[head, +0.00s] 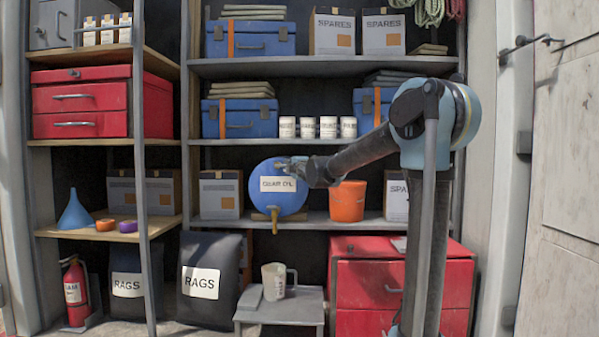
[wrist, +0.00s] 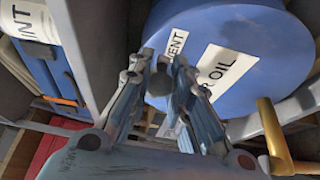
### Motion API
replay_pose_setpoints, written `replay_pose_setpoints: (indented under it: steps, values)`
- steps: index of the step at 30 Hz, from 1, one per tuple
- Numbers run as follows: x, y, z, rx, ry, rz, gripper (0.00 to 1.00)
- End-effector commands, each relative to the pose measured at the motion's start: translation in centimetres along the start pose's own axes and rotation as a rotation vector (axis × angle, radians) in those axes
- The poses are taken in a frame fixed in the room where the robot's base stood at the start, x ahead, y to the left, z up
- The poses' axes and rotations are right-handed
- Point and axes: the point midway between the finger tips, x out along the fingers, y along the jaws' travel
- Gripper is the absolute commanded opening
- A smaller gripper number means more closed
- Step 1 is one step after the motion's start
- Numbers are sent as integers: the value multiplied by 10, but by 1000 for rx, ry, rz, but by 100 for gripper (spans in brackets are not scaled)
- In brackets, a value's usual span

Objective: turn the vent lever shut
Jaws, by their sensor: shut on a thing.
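The blue gear oil drum (head: 262,203) lies on its side on the middle shelf, its round face toward me. In the wrist view the drum (wrist: 275,90) fills the upper right and bears a label reading "VENT" (wrist: 176,43). My gripper (head: 291,165) is at the upper right of the drum's face. In the wrist view its fingertips (wrist: 160,65) are closed around a small dark part, the vent lever (wrist: 162,83), in front of the drum. The fingers hide most of the lever, so I cannot tell its angle.
A brass tap (head: 275,222) hangs below the drum face, and a jug (head: 274,281) stands on a low grey stool (head: 300,308) under it. An orange bucket (head: 347,201) stands right of the drum, below my forearm. A spares box (head: 220,196) stands to its left.

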Motion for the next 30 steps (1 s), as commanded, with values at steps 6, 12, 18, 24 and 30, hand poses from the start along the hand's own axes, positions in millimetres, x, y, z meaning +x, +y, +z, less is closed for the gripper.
replay_pose_setpoints:
  steps: [6, 12, 18, 24, 30]
  values:
    - [1, 0, -2, -9, -2, -8, 0]
    - [2, 0, -1, -9, -2, -8, 0]
    - [2, 0, -2, -10, -1, -9, 39]
    - [2, 0, -6, -10, 4, -7, 41]
    - [-2, -1, -5, -1, 0, -14, 9]
